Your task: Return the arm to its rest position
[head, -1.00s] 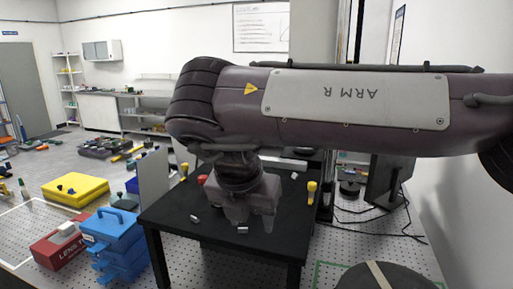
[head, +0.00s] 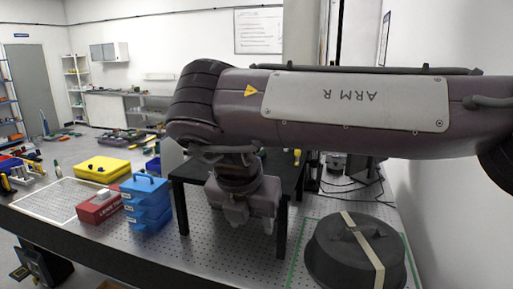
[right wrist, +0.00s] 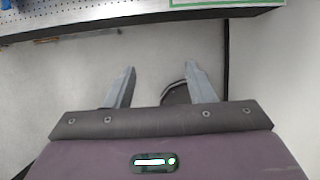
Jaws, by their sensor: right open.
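My right arm (head: 345,103), marked "ARM R", crosses the head view from the right edge, with its forearm about level. My right gripper (head: 250,230) hangs from its end, pointing down. In the right wrist view the gripper (right wrist: 160,70) has its two fingers well apart, with nothing between them. Grey floor lies below the fingers there. My left arm and gripper show in neither view.
A perforated bench top (head: 203,243) lies beyond the gripper, its edge (right wrist: 150,22) atop the wrist view. On it are a black table (head: 290,182), blue case (head: 146,204), red box (head: 98,207), yellow case (head: 102,167) and dark round cover (head: 330,262).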

